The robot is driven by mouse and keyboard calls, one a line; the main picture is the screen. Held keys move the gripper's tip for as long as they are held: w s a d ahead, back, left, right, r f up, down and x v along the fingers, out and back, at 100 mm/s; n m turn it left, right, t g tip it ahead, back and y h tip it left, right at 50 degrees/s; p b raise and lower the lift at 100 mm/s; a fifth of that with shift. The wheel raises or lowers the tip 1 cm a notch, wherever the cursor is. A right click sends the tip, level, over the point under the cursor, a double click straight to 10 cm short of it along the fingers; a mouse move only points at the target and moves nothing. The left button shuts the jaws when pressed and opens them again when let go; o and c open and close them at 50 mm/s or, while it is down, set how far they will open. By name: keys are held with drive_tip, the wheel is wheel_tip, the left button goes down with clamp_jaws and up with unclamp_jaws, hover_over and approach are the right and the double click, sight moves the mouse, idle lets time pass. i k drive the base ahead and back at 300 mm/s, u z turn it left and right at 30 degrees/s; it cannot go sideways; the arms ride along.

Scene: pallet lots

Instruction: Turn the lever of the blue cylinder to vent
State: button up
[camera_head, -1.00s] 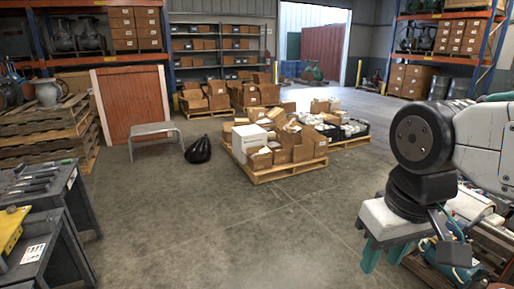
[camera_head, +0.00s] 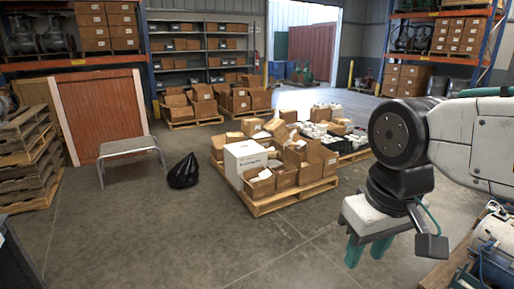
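My gripper (camera_head: 368,251) hangs at the right on my bent arm. Its two teal fingers point down with a gap between them, and nothing shows in the gap. I cannot make out a blue cylinder with a lever in this view. I cannot tell whether either belongs to the cylinder.
A pallet of open boxes (camera_head: 268,204) stands ahead. A black bag (camera_head: 183,171) and a grey low table (camera_head: 129,146) stand at the left, near a reddish panel (camera_head: 100,117) and stacked pallets (camera_head: 28,150). The near floor (camera_head: 190,245) is clear.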

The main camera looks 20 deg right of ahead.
sight(493, 239)
drive_tip(key=i, duration=0.25)
drive_tip(key=z, duration=2.7)
drive_tip(key=i, duration=0.7)
drive_tip(key=u, duration=0.6)
drive_tip(key=i, duration=1.4)
drive_tip(key=u, duration=0.1)
